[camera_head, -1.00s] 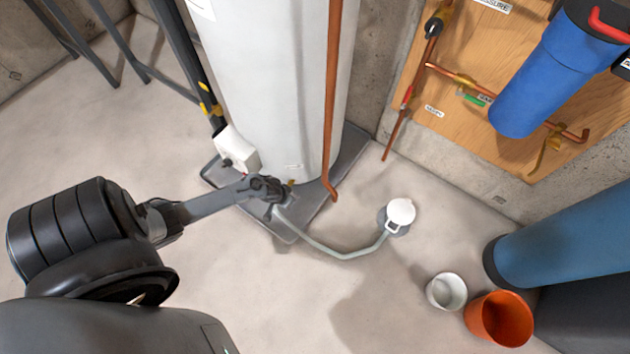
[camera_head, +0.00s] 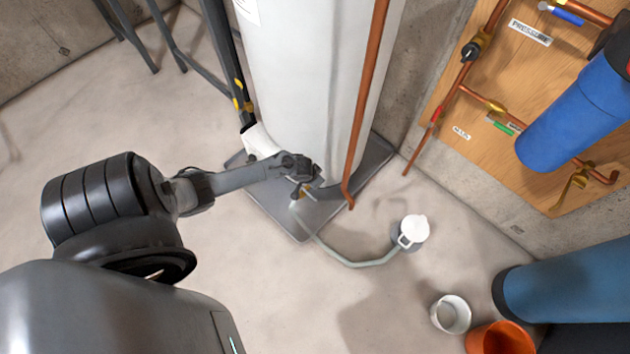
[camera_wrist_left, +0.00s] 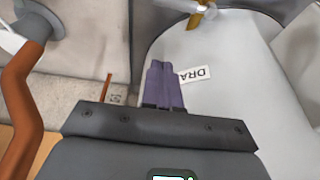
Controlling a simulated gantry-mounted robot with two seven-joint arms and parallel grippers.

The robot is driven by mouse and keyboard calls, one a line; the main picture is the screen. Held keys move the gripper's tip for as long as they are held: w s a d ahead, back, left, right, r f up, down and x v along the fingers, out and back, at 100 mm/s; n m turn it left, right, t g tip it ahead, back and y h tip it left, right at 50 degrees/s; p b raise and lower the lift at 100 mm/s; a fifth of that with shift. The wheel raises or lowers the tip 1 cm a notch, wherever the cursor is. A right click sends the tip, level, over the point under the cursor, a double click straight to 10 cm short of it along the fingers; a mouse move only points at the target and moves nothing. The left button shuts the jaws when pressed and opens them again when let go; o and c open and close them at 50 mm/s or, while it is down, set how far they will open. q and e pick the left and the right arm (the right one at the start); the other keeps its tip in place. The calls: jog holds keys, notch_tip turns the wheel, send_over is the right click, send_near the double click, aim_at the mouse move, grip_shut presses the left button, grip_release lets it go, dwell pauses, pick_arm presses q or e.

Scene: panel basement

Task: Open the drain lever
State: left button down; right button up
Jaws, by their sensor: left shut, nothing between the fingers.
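The white tank (camera_head: 310,80) stands on a grey tray (camera_head: 375,165). A brass drain valve (camera_head: 307,189) is low on its front, with a grey hose (camera_head: 350,263) leading down from it. In the left wrist view the brass valve (camera_wrist_left: 201,14) is at the top edge, partly cut off; its lever position cannot be told. A white label reading "DRA" (camera_wrist_left: 196,75) is upside down on the tank. My left gripper (camera_head: 302,172) is at the tank's lower front; its shut, empty fingers (camera_wrist_left: 160,68) are beside the label, apart from the valve, and partly cover the label.
A copper pipe (camera_head: 363,110) runs down the tank's right side. A wooden panel (camera_head: 480,125) carries pipes and a blue filter (camera_head: 575,125).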

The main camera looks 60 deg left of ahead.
aim_at(308, 194)
pick_arm(q)
notch_tip(308, 194, down, 9)
jog(key=b, duration=0.9)
jog(key=shift+s+f, duration=0.2)
jog(key=shift+s, duration=0.15)
jog(key=shift+w+d, duration=0.1)
